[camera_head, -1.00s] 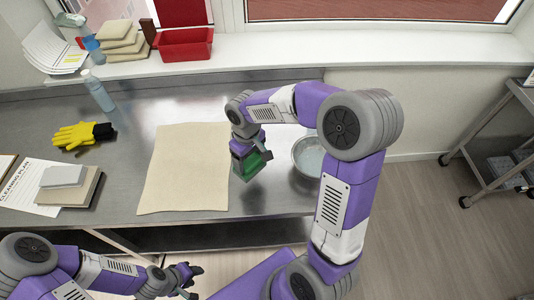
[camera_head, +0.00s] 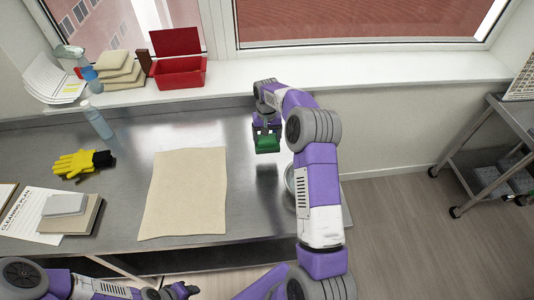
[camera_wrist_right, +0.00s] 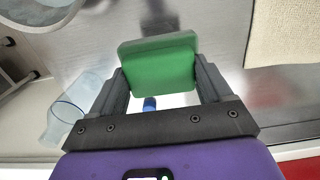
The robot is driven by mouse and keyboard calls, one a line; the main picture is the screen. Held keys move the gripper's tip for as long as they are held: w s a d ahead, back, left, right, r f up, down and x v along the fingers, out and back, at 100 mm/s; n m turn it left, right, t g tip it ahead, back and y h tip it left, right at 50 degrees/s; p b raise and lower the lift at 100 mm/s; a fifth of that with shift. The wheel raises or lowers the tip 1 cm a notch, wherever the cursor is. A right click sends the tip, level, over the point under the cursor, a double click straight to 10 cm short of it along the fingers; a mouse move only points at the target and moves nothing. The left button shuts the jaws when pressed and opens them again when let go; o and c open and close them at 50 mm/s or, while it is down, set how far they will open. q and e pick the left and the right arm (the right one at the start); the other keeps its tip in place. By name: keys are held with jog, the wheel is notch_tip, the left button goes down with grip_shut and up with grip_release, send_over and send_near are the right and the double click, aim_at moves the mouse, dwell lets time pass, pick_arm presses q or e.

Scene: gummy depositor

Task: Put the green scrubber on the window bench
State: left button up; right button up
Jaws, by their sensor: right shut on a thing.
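The green scrubber (camera_head: 267,143) is held between the fingers of my right gripper (camera_head: 266,129), above the back part of the steel table. In the right wrist view the green scrubber (camera_wrist_right: 158,64) sits between both dark fingers of the shut right gripper (camera_wrist_right: 160,82). The window bench (camera_head: 330,77) is the white sill along the back, just behind the right gripper. My left gripper (camera_head: 180,291) is at the bottom edge, low in front of the table and far from the scrubber; its fingers are too small to judge.
On the bench's left stand a red open box (camera_head: 179,73), tan folded cloths (camera_head: 119,68) and a blue bottle (camera_head: 91,77). The bench right of the box is clear. A beige mat (camera_head: 185,195) lies on the table. A metal bowl (camera_head: 290,183) is partly hidden behind my right arm.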

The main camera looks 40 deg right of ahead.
aim_at(267, 138)
notch_tip(267, 138, down, 8)
jog(key=shift+r, duration=0.2)
jog(key=shift+f, duration=0.1)
jog(key=o, duration=1.2)
jog(key=shift+o, duration=0.2)
jog(key=r, duration=1.2)
jog(key=shift+w+d+r, duration=0.1)
jog(key=shift+w+r, duration=0.1)
jog(key=shift+w, duration=0.05)
